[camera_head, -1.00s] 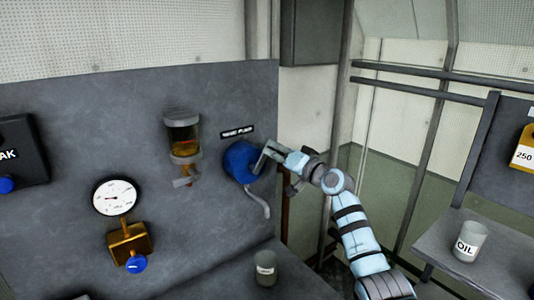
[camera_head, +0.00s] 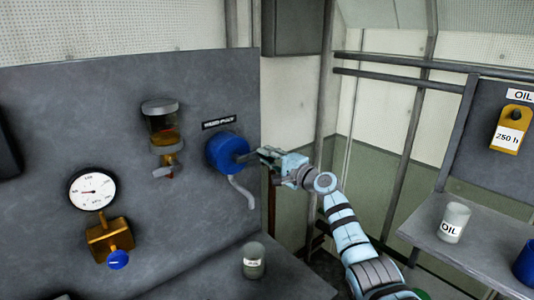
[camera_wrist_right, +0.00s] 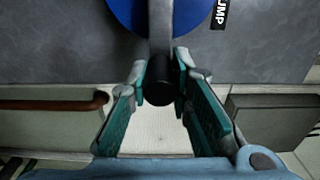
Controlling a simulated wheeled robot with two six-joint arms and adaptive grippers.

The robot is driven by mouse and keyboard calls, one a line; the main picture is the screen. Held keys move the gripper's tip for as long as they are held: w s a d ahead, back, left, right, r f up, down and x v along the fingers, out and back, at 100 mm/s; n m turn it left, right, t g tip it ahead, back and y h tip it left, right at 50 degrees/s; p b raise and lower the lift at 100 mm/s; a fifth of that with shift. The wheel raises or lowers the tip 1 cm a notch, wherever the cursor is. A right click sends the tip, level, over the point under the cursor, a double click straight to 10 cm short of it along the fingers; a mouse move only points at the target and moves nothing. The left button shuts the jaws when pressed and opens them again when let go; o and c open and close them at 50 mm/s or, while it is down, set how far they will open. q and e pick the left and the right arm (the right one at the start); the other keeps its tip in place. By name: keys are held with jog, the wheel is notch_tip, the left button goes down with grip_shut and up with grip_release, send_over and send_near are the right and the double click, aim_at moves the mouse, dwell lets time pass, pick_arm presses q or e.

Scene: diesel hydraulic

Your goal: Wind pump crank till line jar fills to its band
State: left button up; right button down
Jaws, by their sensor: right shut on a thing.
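The hand pump is a round blue body (camera_head: 226,153) on the grey panel, with a bent grey pipe below it. Its label sits above. My right gripper (camera_head: 264,155) is at the pump's right side, shut on the crank's black handle (camera_wrist_right: 159,82); the grey crank arm (camera_wrist_right: 160,28) runs from the handle to the blue body in the right wrist view. The line jar (camera_head: 163,122) is a clear cylinder on the panel left of the pump, with amber liquid in its lower part. I cannot make out its band clearly. My left gripper is not in view.
A dial gauge (camera_head: 92,189) over a brass valve with a blue knob (camera_head: 118,259) is at left.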

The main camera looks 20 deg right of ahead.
jog(key=shift+s+a+f+m+p, duration=0.1)
jog(key=shift+a+f+m, duration=0.1)
jog(key=shift+f+m, duration=0.75)
jog(key=shift+s+a+f+m+p, duration=0.2)
jog(key=shift+f+m, duration=0.35)
jog(key=shift+m, duration=0.75)
jog(key=shift+w+a+f+m+p, duration=0.1)
jog(key=shift+a+f+m, duration=0.15)
jog(key=shift+f+m, duration=0.7)
jog(key=shift+r+m, duration=0.15)
jog(key=shift+m, duration=0.15)
jog(key=c, duration=1.4)
grip_release()
jog(key=shift+c, duration=0.2)
jog(key=shift+s, duration=0.1)
jog(key=v, duration=1.2)
